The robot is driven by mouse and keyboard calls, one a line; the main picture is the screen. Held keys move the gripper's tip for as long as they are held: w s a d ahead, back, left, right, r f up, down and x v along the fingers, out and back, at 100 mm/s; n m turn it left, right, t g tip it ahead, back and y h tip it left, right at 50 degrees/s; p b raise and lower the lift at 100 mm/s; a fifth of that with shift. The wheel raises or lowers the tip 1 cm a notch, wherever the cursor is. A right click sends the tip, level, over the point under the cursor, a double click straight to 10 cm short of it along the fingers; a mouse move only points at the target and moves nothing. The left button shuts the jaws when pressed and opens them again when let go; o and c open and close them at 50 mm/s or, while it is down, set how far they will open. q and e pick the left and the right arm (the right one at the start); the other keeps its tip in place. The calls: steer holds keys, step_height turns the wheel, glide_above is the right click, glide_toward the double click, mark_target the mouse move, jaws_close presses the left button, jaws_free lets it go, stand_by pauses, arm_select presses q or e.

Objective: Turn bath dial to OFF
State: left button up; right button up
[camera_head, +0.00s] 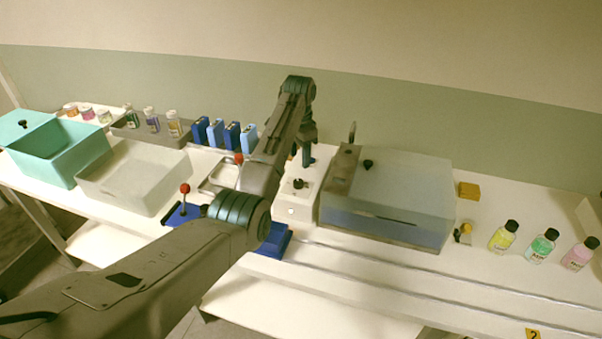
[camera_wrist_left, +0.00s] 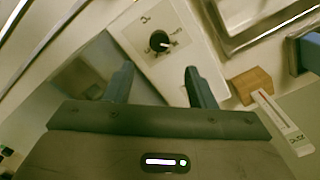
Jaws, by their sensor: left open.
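The bath dial is a round black knob (camera_head: 299,184) on a white box (camera_head: 292,209) just left of the covered bath (camera_head: 390,205). In the left wrist view the dial (camera_wrist_left: 158,42) shows a pale pointer toward the right of the picture, with small marks around it that I cannot read. My left gripper (camera_head: 306,157) is above and slightly behind the dial box. In the left wrist view its two fingers (camera_wrist_left: 159,75) are apart with nothing between them, and the dial lies beyond the fingertips. My right gripper is not in view.
The bath's clear lid has a black knob (camera_head: 368,164). Several capped bottles (camera_head: 541,246) stand at the right. Rails (camera_head: 430,268) run along the bench front.

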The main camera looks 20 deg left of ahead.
arm_select(q)
steer(key=p, duration=0.1)
glide_above(299, 181)
steer(key=f, duration=0.4)
steer(key=shift+s+f, duration=0.25)
steer(key=f, duration=0.3)
steer(key=shift+w+f+p, duration=0.25)
steer(key=shift+f+p, duration=0.1)
steer(key=shift+f, duration=0.35)
steer(key=shift+c, duration=0.4)
steer(key=c, duration=0.9)
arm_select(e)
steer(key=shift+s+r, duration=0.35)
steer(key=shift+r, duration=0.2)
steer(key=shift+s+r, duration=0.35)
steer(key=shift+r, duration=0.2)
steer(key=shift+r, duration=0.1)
